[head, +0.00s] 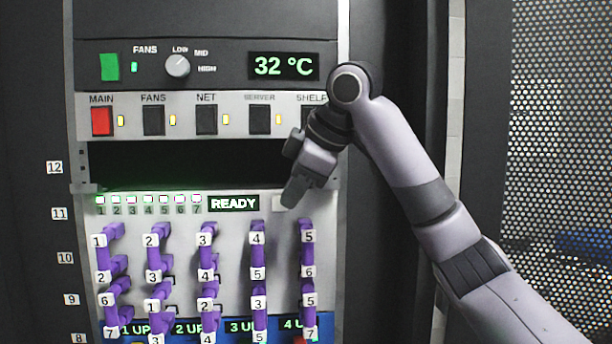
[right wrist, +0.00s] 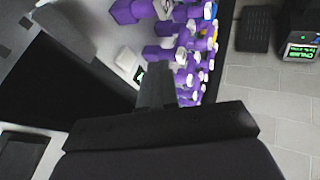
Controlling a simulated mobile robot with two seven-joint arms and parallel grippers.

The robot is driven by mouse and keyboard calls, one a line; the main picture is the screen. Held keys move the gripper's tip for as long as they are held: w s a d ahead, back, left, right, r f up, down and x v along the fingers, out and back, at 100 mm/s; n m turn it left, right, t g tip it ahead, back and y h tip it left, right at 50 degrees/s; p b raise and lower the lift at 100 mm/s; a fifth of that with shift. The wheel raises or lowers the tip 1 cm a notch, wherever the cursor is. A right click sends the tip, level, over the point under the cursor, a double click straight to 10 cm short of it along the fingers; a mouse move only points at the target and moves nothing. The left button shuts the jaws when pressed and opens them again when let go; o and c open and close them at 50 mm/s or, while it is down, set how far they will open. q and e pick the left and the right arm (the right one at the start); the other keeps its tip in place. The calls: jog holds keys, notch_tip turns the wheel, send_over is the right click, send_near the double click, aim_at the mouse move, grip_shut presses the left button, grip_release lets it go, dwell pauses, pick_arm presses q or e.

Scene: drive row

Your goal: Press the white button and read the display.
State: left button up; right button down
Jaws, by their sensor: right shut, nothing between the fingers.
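I cannot tell whether the tip touches the button. My left gripper is not in view.
Purple numbered plugs (head: 258,250) fill the panel below. Numbered lights (head: 148,200) run left of the display. Above are a dark open slot (head: 180,163), a switch row with a red MAIN switch (head: 102,121), and a 32 °C readout (head: 283,66). A perforated door (head: 560,130) is at right.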

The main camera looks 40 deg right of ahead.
jog(key=shift+w+d+f+p, duration=0.3)
jog(key=shift+w, duration=0.5)
jog(key=shift+w+d+f+p, duration=0.25)
jog(key=shift+w+d, duration=0.1)
jog(key=shift+w, duration=0.45)
jog(key=shift+w+d+f+p, duration=0.3)
jog(key=shift+w, duration=0.5)
